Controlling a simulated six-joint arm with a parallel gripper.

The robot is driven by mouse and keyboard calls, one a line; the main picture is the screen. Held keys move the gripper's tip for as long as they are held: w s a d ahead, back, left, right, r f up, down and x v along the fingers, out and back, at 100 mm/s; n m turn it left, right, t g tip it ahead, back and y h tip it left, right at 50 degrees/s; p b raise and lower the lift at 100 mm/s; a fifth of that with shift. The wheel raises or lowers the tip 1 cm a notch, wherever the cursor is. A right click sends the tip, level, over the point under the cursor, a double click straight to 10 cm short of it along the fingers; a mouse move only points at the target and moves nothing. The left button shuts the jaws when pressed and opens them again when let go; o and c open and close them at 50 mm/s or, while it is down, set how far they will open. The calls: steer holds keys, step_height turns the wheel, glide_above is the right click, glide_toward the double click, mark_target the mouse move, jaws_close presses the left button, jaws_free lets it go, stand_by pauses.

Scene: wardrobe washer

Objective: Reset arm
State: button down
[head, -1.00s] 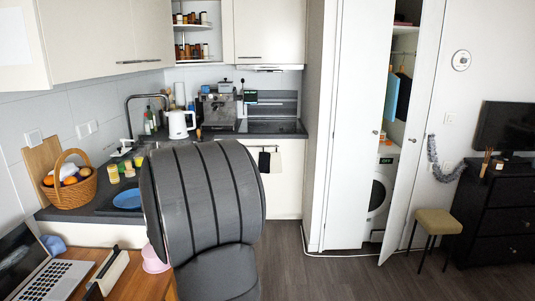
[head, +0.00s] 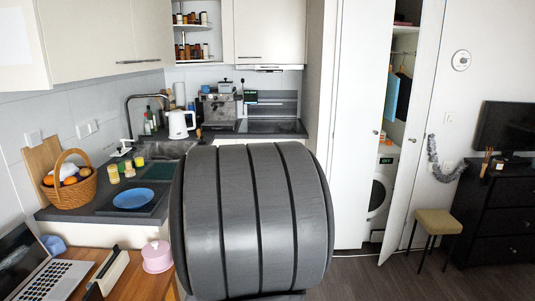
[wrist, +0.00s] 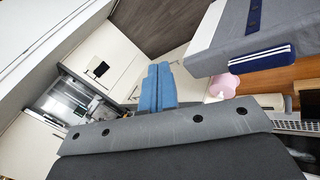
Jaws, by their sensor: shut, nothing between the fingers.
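My gripper (wrist: 159,72) shows in the wrist view as two blue fingers side by side, pressed together with nothing between them. It is in free air and touches no object that I can see. In the head view the fingers are hidden; a large grey rounded part of my own arm (head: 255,220) fills the lower middle and covers part of the counter and floor.
A wooden table (head: 128,276) at lower left holds a laptop (head: 42,268) and a pink pot (head: 157,257). A basket (head: 72,190) and blue plate (head: 133,199) stand on the counter. The wardrobe door (head: 412,130) is open beside the washer (head: 382,190). A stool (head: 437,222) stands right.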

steer(key=s+d+r+h, duration=0.1)
steer(key=s+d, duration=0.1)
steer(key=d, duration=0.5)
steer(key=shift+s+d+r+m, duration=0.2)
steer(key=shift+d+m, duration=0.1)
steer(key=w+a+f+n+y, duration=0.1)
steer(key=a+f, duration=0.1)
steer(key=a, duration=0.8)
steer(key=w+a+f+y, duration=0.2)
steer(key=a, duration=0.9)
steer(key=shift+w+a+f+n, duration=0.15)
steer(key=shift+w+a+n, duration=0.1)
steer(key=shift+n, duration=0.15)
